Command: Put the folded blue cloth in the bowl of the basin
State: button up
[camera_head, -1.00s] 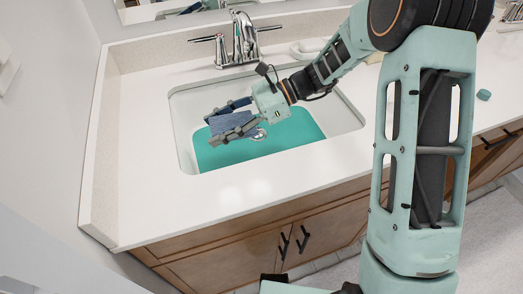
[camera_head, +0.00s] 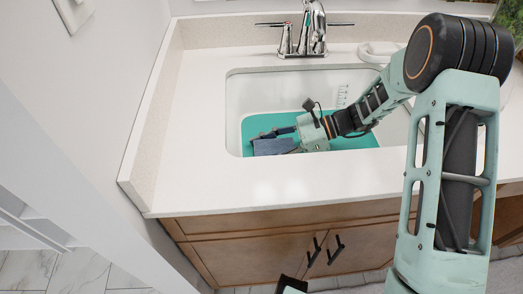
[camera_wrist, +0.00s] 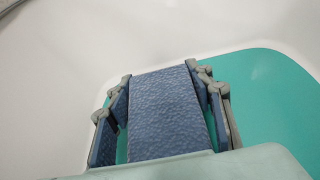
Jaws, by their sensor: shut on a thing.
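The folded blue cloth (camera_head: 274,146) is held in my gripper (camera_head: 282,140), inside the outline of the basin in the head view. In the wrist view the cloth (camera_wrist: 167,112) lies between the two fingers of my gripper (camera_wrist: 165,95), which are shut on it. The white basin (camera_head: 237,100) is sunk in the counter and has a teal bottom (camera_head: 358,141). The teal area also shows under and beside the cloth in the wrist view (camera_wrist: 265,105). I cannot tell whether the cloth touches the bottom.
A chrome faucet (camera_head: 312,30) with two handles stands behind the basin. A white dish (camera_head: 378,52) sits on the counter (camera_head: 200,185) at the back right. The wall closes off the left side. Wooden cabinets (camera_head: 270,250) are below the counter's front edge.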

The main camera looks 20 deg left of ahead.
aim_at(267, 148)
jog(key=o, duration=1.1)
jog(key=shift+o, duration=0.2)
jog(key=shift+r, duration=0.2)
jog(key=p+v, duration=0.1)
jog(key=v, duration=0.6)
jog(key=shift+w+d, duration=0.15)
